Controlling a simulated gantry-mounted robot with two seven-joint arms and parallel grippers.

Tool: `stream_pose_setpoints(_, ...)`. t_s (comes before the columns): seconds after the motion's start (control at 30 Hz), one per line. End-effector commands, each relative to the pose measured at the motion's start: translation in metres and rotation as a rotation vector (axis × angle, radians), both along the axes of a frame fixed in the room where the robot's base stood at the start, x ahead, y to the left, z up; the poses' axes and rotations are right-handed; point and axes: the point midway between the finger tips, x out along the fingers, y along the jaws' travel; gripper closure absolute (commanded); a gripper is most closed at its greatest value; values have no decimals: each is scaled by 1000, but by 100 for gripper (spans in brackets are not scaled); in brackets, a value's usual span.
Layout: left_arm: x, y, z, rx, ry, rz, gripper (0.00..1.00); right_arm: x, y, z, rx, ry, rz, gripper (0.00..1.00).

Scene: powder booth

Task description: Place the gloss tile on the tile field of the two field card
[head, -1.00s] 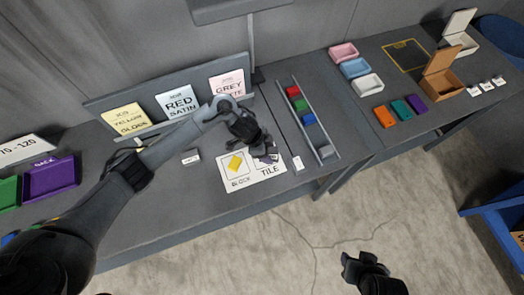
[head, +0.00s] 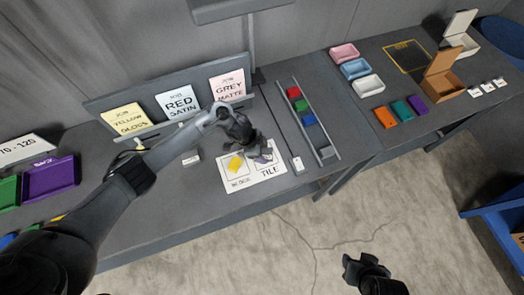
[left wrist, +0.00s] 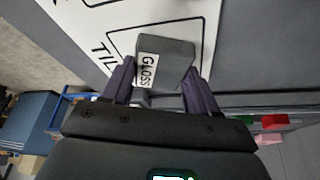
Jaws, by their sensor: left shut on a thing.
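The two field card (head: 262,182) lies flat near the table's front edge, with a BLOCK field on its left and a TILE field on its right. A yellow block (head: 235,163) sits on the BLOCK field. My left gripper (head: 262,157) is over the TILE field. In the left wrist view its two fingers (left wrist: 155,88) are shut on the gloss tile (left wrist: 168,58), a grey piece with a white GLOSS label. The tile appears inside the field outline; I cannot tell whether it touches the card. My right gripper (head: 364,262) is over the floor, apart from the table.
A rack (head: 308,119) with red, green, blue and grey pieces stands right of the card. A sign board (head: 160,88) with colour cards stands behind. Coloured trays and open boxes are at the right. A purple tray (head: 50,178) is at the left.

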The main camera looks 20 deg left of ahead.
Motion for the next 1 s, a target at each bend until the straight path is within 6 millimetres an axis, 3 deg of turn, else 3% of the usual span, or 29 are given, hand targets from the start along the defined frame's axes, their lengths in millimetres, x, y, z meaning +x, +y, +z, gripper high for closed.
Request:
stream_pose_setpoints(0.17, 0, 0, -4, 0, 0, 1, 73, 0, 1, -2, 4, 0, -3, 57)
stream_pose_setpoints(0.2, 0, 0, -3, 0, 0, 1, 38, 0, 1, -2, 5, 0, -4, 57)
stream_pose_setpoints(0.37, 0, 0, -3, 0, 0, 0, 16, 0, 2, -1, 7, 0, -4, 57)
stream_pose_setpoints(0.77, 0, 1, 3, 0, -1, -1, 16, 0, 1, 1, 4, 0, -1, 57)
stream_pose_setpoints(1.0, -4, 13, 35, 0, -5, 0, 16, 0, -1, 4, -4, -1, 4, 57)
